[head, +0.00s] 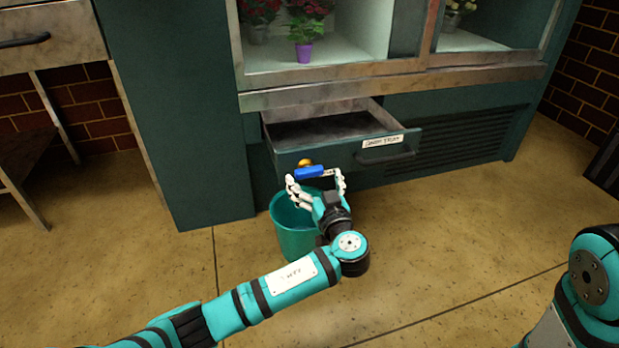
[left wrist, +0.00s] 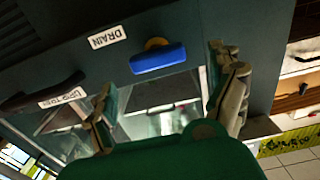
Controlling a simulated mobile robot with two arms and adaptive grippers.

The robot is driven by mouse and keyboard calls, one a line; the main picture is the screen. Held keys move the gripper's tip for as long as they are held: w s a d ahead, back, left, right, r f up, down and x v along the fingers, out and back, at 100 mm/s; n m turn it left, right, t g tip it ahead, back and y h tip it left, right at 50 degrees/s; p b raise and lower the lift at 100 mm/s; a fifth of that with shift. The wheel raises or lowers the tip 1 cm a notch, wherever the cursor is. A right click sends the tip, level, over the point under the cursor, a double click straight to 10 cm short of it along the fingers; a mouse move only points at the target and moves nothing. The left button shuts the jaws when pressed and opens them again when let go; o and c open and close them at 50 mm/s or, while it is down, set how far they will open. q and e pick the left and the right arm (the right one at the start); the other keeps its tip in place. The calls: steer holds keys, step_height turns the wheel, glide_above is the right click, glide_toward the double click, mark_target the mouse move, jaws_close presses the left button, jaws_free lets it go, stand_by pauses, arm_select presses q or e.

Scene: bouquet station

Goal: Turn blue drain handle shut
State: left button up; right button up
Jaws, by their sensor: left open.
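The blue drain handle (head: 309,172) sits on a brass valve (head: 305,162) at the left of the open drawer's front and lies roughly level. My left gripper (head: 316,179) is open in front of it, with one finger on each side and the handle between them. In the left wrist view, the blue handle (left wrist: 158,59) and its brass fitting (left wrist: 155,43) show ahead of the open left gripper (left wrist: 163,76). The fingers look apart from the handle; whether either one touches it is unclear. My right gripper is out of view.
A teal bucket (head: 290,244) stands on the floor below the valve, partly behind my left arm. The open drawer (head: 288,157) juts from the green cabinet and bears a label (head: 382,144) and a dark pull (head: 388,157). Potted flowers (head: 305,28) stand above.

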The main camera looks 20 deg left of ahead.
mark_target(310, 172)
arm_select(q)
steer(key=b+x, duration=0.1)
steer(key=x, duration=0.4)
steer(key=shift+b, duration=0.3)
steer(key=shift+s, duration=0.1)
steer(key=c, duration=1.2)
